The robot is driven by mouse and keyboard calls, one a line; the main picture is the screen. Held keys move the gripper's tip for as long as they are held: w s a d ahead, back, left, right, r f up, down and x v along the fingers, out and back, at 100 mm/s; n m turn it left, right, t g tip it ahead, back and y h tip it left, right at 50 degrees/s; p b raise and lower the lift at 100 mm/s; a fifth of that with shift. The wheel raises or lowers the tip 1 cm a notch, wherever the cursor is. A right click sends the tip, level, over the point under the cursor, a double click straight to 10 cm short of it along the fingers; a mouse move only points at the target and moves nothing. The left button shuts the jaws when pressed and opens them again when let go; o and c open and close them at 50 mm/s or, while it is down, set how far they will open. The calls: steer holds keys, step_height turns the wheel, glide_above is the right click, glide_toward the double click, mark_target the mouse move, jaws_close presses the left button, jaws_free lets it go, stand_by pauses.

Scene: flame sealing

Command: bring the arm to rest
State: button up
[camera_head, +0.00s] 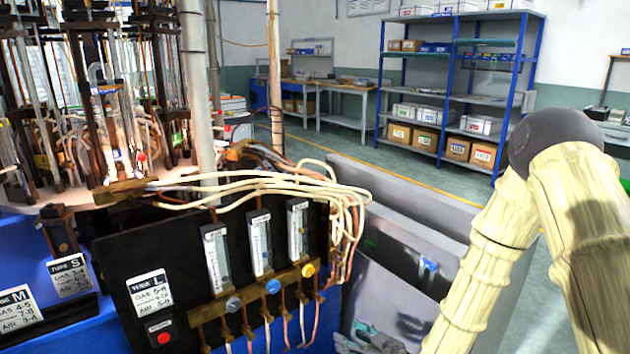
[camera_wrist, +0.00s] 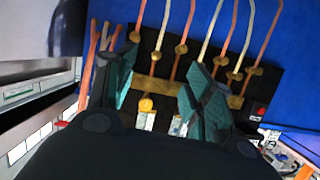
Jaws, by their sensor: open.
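My gripper (camera_wrist: 162,75) is open in the wrist view, its two teal-padded fingers spread apart with nothing held between them. Beyond the fingers is the black flowmeter panel (camera_wrist: 160,60), with its yellow knob (camera_wrist: 146,104) in the gap between them. I cannot tell the distance to it. In the head view my arm, in a beige ribbed cover (camera_head: 500,235), comes in at the right, bent at a dark joint. A grey, partly cut-off shape (camera_head: 372,341) at the bottom edge may be my gripper.
In the head view the flowmeter panel (camera_head: 170,255) has three meters and grey, blue and yellow knobs. Pale hoses (camera_head: 250,185) loop over it. The glass-tube machine (camera_head: 110,110) stands at left. A blue shelf rack (camera_head: 460,90) is far back.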

steer(key=s+d+f+m+g+h, duration=0.2)
steer(key=s+d+f+g+h, duration=0.15)
steer(key=s+f, duration=0.65)
steer(key=s+d+f+m+g+h, duration=0.2)
steer(key=s+d+f+m+g, duration=0.15)
steer(key=s+f, duration=0.7)
steer(key=s+d+f+m+g+h, duration=0.1)
steer(key=s+d+f+g+h, duration=0.15)
steer(key=s, duration=0.65)
steer(key=s+d+f+m+g+h, duration=0.1)
steer(key=s+d+g, duration=0.15)
steer(key=s, duration=0.65)
step_height(320, 180, up, 15)
steer(key=p, duration=1.5)
steer(key=shift+w+d, duration=0.25)
steer(key=shift+d, duration=0.05)
